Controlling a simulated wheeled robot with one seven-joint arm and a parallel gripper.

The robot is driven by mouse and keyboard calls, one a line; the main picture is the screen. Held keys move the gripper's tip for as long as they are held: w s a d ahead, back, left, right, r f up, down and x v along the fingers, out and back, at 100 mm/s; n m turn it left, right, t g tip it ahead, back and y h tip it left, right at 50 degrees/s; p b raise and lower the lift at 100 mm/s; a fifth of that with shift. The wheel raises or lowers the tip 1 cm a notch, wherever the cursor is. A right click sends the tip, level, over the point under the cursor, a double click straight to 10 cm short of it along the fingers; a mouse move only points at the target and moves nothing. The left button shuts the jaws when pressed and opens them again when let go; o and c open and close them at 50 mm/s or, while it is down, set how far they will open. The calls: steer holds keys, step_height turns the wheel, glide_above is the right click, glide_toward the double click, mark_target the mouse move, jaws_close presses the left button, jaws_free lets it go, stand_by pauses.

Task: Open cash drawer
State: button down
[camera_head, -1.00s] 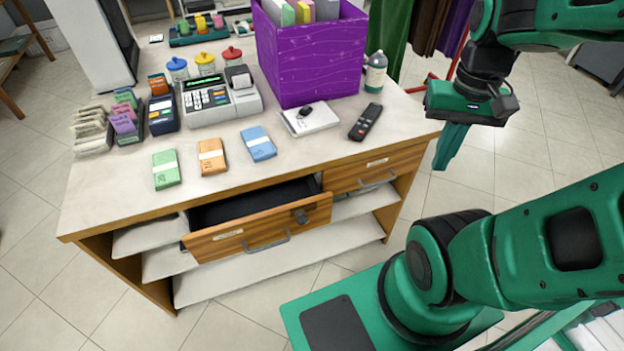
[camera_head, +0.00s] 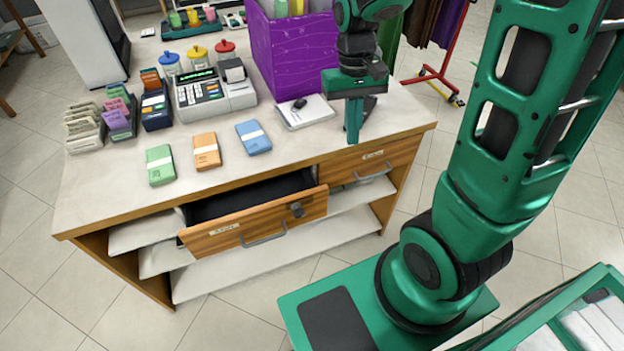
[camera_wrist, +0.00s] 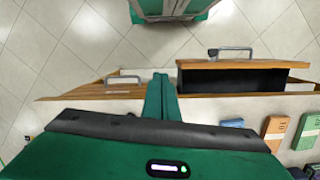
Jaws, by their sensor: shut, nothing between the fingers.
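The wooden counter (camera_head: 300,152) has two drawers along its front. The left drawer (camera_head: 255,222) stands pulled out, its dark inside showing; its front has a bar handle (camera_head: 264,237), a label too small to read and a dark lock (camera_head: 296,209). It also shows open in the wrist view (camera_wrist: 235,64). The right drawer (camera_head: 345,172) looks shut, with its own handle and label; the wrist view shows it too (camera_wrist: 95,90). My gripper (camera_head: 353,138) is shut and empty, pointing down over the counter's front right part, touching neither handle. Its fingers show in the wrist view (camera_wrist: 161,98).
A cash register (camera_head: 212,95), a purple box (camera_head: 288,50), a notepad (camera_head: 305,112) and banknote bundles (camera_head: 206,151) stand on the counter. A remote (camera_head: 369,103) is mostly hidden behind my gripper. Open shelves (camera_head: 230,275) lie below; floor in front is clear.

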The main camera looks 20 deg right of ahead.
steer(key=w+a+f+n+g, duration=0.1)
steer(key=w+a+f+n, duration=0.1)
steer(key=w+a+f, duration=0.5)
steer(key=x, duration=0.3)
steer(key=s+a+x, duration=0.1)
steer(key=x, duration=0.6)
steer(key=shift+s+a+f, duration=0.1)
steer(key=shift+s+a, duration=0.2)
steer(key=shift+s, duration=0.15)
steer(key=shift+s, duration=0.1)
